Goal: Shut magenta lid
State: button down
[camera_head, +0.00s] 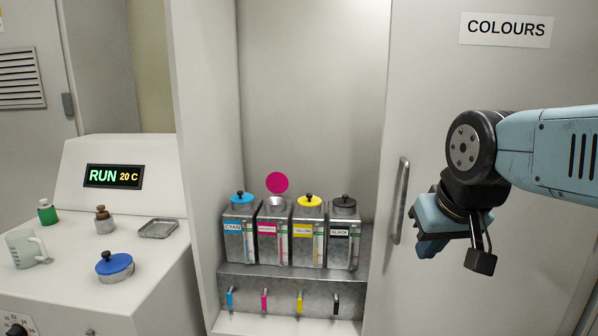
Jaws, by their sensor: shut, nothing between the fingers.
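The magenta lid (277,183) stands raised, its round face toward me, above the back of the magenta tank (274,240). The tank's metal mouth (277,202) is uncovered below it. The tank stands in a row on a shelf, between the cyan tank (239,238) and the yellow tank (307,240). Both of these have their lids down. My gripper (455,252) is shut and empty, well to the right of the tanks, in front of the cabinet door.
The black tank (343,242), its lid down, is the rightmost. Small taps hang below the shelf. A bench at left holds a jug (26,250), a blue-lidded pot (115,267) and a tray (158,228).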

aim_at(277, 182)
jog(key=u, duration=0.2)
jog(key=i, duration=0.8)
jog(key=z, duration=0.25)
jog(key=k, duration=0.75)
jog(key=u, duration=0.2)
jog(key=i, duration=0.8)
jog(key=z, duration=0.05)
